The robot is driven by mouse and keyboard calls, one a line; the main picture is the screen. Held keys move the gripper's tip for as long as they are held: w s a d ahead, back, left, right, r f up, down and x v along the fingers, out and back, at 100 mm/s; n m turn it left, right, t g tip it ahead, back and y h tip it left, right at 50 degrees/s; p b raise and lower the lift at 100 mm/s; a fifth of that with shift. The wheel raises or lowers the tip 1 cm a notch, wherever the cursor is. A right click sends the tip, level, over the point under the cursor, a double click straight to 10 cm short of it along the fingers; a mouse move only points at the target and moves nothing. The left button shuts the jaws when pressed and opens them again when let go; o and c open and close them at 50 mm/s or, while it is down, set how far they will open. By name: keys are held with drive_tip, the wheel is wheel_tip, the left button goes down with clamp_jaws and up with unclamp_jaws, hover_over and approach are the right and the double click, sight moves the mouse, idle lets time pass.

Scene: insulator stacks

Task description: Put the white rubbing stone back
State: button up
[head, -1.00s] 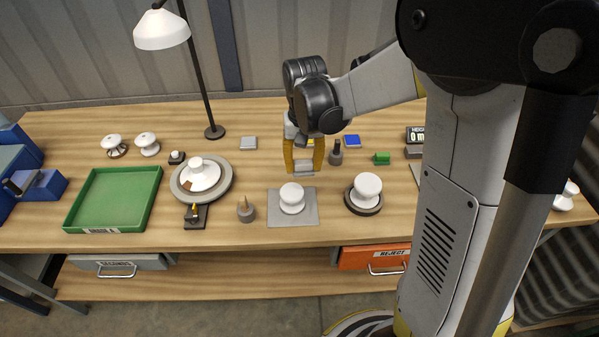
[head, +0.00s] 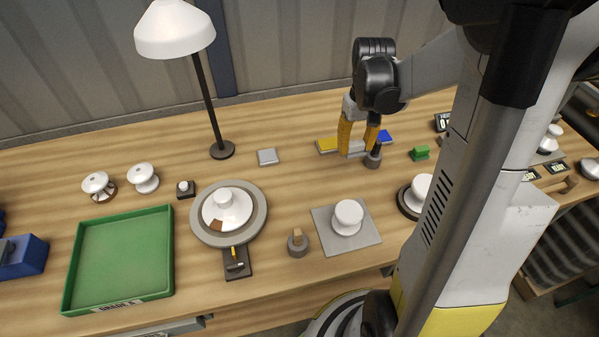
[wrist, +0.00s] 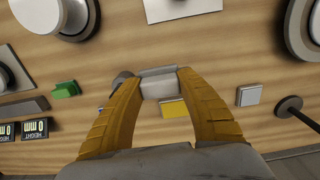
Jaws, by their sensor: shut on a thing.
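My gripper (head: 357,146), with yellow fingers, is shut on a pale grey-white block, the white rubbing stone (head: 353,149). In the wrist view the stone (wrist: 158,88) sits between the fingertips. It is over the back part of the bench, between a yellow block (head: 327,143) and a blue block (head: 386,136). The yellow block shows just beyond the stone in the wrist view (wrist: 174,107). I cannot tell whether the held stone touches the bench. Another light grey block (head: 267,156) lies to the left.
A dark pot (head: 373,158) stands close beside the right finger. A green block (head: 419,153) lies further right. A lamp (head: 222,150), a turntable with a white insulator (head: 228,208), a grey mat (head: 371,237) and a green tray (head: 165,285) occupy the left and front.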

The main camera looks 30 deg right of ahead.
drive_tip(key=b, duration=0.3)
hover_over(312, 179)
wheel_tip(312, 179, down, 7)
drive_tip(key=shift+r, duration=0.15)
drive_tip(key=shift+f+b, duration=0.8)
drive_tip(key=shift+f, duration=1.15)
drive_tip(key=shift+f, duration=0.15)
drive_tip(key=o, duration=1.3)
